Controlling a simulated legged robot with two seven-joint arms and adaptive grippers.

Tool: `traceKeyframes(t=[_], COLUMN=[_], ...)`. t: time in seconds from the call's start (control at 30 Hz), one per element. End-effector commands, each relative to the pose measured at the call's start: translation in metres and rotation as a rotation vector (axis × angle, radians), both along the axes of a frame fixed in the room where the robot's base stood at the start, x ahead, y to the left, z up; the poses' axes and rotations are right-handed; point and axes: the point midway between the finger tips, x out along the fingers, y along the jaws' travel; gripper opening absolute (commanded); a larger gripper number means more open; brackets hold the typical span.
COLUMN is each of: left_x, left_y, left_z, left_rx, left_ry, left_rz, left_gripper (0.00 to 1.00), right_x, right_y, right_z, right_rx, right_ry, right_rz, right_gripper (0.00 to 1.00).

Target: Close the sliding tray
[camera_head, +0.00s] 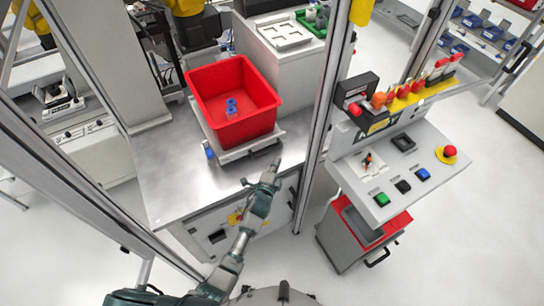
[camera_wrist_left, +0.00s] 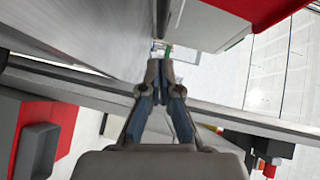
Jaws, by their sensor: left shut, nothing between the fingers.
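The sliding tray (camera_head: 232,154) is a light grey plate under a red bin (camera_head: 212,82) on a metal worktop. A dark handle (camera_head: 262,150) sits at its front right side. My left gripper (camera_head: 277,163) is shut and empty, just in front of the tray's right front corner, near the worktop edge. Whether it touches the tray is unclear. In the left wrist view my closed fingers (camera_wrist_left: 160,64) point ahead, with a grey tray edge (camera_wrist_left: 212,28) and the red bin (camera_wrist_left: 275,8) above right. My right gripper is not in view.
A blue part (camera_head: 231,107) lies in the bin. Metal frame posts (camera_head: 322,125) stand right of the worktop (camera_head: 165,170). A control console (camera_head: 405,165) with coloured buttons stands further right, above a red and grey container (camera_head: 362,232). The floor at lower right is clear.

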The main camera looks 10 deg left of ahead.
Motion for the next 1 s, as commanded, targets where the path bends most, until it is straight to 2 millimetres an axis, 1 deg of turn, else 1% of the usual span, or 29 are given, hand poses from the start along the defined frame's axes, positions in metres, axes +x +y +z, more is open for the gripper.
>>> traceKeyframes(t=[0.03,0.2,0.4,0.77,1.0], left_x=[0.010,0.029,0.038,0.041,0.072], left_y=[-0.003,0.013,0.020,0.022,0.044], left_z=[-0.001,-0.006,-0.009,-0.010,-0.011], left_rx=[-0.001,0.003,0.001,0.001,0.003], left_ry=[-0.001,0.001,0.001,0.000,0.000], left_rz=[-0.001,-0.001,0.000,0.000,0.000], left_gripper=[0.00,0.00,0.00,0.00,0.00], right_x=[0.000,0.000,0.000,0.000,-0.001], right_y=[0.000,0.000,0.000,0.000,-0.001], right_z=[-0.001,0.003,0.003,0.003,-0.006], right_rx=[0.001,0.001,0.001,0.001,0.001], right_ry=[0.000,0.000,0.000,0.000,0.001], right_rz=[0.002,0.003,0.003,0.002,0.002], right_gripper=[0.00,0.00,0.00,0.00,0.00])
